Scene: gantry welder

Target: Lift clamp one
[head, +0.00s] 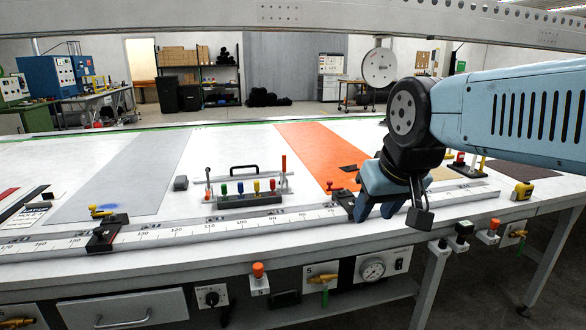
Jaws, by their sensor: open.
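Several small black clamps sit along the long graduated rail at the table's front, and I cannot tell which one is clamp one. One clamp with a yellow lever (106,234) is at the left. One with a red lever (344,194) is partly behind my gripper. Another dark clamp (448,169) shows just right of my wrist. My gripper (392,211) is open and points down over the rail, just right of the red-levered clamp. I see nothing between its fingers. Whether it touches that clamp cannot be told.
A rack of coloured handles (250,199) stands behind the rail. A grey strip (125,180) and an orange strip (315,150) lie on the white table. A yellow tape measure (522,191) is at the right. Knobs and fittings line the front edge.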

